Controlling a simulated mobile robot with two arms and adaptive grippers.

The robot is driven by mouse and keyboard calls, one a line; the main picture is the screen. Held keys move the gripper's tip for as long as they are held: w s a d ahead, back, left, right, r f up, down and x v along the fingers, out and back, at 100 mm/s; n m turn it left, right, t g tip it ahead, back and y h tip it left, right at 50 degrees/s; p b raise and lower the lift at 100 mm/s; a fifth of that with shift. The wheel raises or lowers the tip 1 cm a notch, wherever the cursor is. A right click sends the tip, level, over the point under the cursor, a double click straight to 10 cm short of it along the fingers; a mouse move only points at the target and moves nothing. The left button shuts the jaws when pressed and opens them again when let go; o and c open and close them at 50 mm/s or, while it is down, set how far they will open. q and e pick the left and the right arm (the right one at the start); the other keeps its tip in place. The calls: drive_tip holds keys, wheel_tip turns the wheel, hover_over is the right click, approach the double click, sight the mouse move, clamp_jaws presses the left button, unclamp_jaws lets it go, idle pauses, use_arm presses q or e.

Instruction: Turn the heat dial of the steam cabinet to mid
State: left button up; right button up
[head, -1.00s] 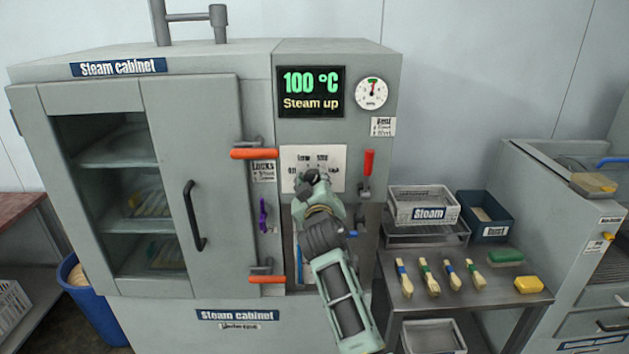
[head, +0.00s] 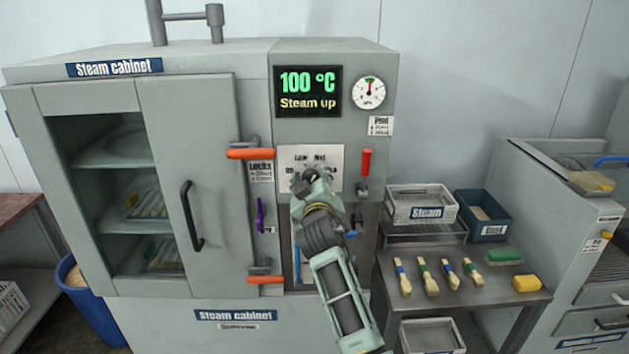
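The steam cabinet (head: 222,210) stands at the left and centre, its door closed. Its display (head: 308,92) reads 100 °C and "Steam up". A white dial plate (head: 327,158) with partly legible lettering sits below the display. My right gripper (head: 311,175) is at the lower part of this plate, in front of where the dial would be. The dial itself is hidden behind the gripper, so its setting cannot be seen. The fingers are too small and covered to tell whether they are open or shut. My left gripper is not in view.
Orange latch handles (head: 251,154) stick out left of the plate, and a red lever (head: 366,162) stands right of it. A round gauge (head: 369,92) is above. A side table (head: 465,296) at the right holds bins, several brushes and sponges. A blue bucket (head: 92,312) stands at the left.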

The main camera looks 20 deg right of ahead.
drive_tip(key=shift+s+a+f, duration=0.1)
drive_tip(key=shift+a, duration=0.05)
drive_tip(key=shift+s+a+f, duration=0.1)
drive_tip(key=shift+s+a, duration=0.05)
drive_tip(key=shift+s, duration=0.4)
drive_tip(key=v, duration=1)
drive_tip(key=shift+s+r, duration=0.25)
drive_tip(key=shift+s, duration=0.1)
